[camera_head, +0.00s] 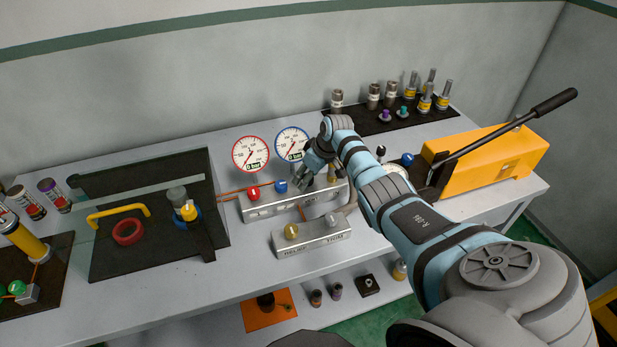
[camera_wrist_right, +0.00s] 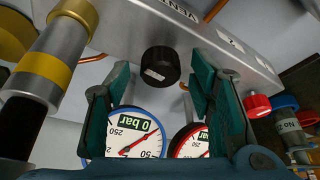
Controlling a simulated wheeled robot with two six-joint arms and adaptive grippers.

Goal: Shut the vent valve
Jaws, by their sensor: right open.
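The vent valve is a black round knob (camera_wrist_right: 161,65) on a silver block (camera_wrist_right: 225,35) marked VENT in the right wrist view. My right gripper (camera_wrist_right: 160,70) is open, with its two teal fingers on either side of the knob and visible gaps between. In the head view my right gripper (camera_head: 304,181) is over the silver valve block (camera_head: 262,207) and hides the knob. Red (camera_head: 253,194) and blue (camera_head: 281,186) knobs sit on the block to its left. A red-rimmed gauge (camera_head: 250,154) and a blue-rimmed gauge (camera_head: 292,143) stand behind, both reading 0 bar. My left gripper is out of view.
A yellow pump with a long black lever (camera_head: 520,120) stands right. A dark mat (camera_head: 170,255) with a clear shield is left. Fittings stand on a black mat (camera_head: 375,122) behind.

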